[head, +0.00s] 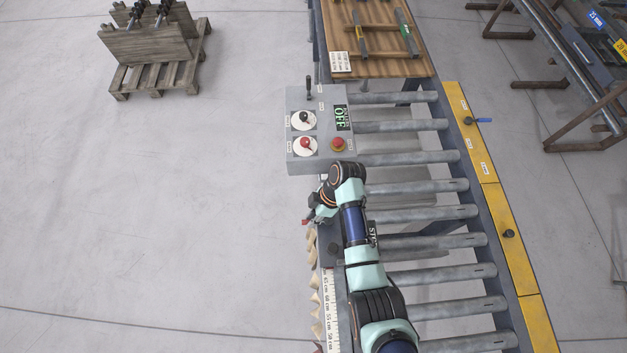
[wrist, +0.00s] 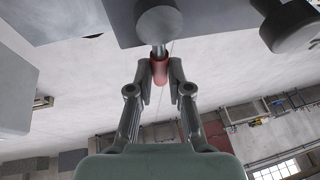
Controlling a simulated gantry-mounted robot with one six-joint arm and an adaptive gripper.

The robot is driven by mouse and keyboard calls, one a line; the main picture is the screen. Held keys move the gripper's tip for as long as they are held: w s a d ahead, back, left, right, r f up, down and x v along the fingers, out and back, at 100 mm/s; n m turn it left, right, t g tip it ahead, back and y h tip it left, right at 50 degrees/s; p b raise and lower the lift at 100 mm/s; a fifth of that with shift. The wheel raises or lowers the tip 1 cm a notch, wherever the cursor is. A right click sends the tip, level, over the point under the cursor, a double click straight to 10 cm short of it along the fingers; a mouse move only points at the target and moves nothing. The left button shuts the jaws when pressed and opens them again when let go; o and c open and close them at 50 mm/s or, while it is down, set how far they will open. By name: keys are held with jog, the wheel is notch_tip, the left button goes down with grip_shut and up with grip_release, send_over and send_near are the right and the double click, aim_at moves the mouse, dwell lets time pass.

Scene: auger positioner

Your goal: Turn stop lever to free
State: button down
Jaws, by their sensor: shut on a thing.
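The stop lever shows in the wrist view as a short metal rod with a red grip (wrist: 160,72), coming from a round grey hub (wrist: 158,22). My gripper (wrist: 160,75) is shut on the red grip, one finger on each side. In the head view my gripper (head: 309,218) is at the left edge of the roller conveyor, with a small bit of red (head: 305,222) at its tip. A sign (head: 372,235) beginning "STO" stands beside my arm. My arm hides most of the lever's mount, and no lever position marking is readable.
A grey control box (head: 297,160) with two dials, a red button and a display reading "OFF" stands just beyond my gripper. Rollers (head: 430,214) lie to the right. A ruler strip (head: 331,310) runs along the near left edge.

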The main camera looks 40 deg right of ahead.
jog(key=c, duration=1.1)
grip_release()
jog(key=v, duration=0.7)
jog(key=shift+r, duration=0.2)
jog(key=shift+d, duration=0.1)
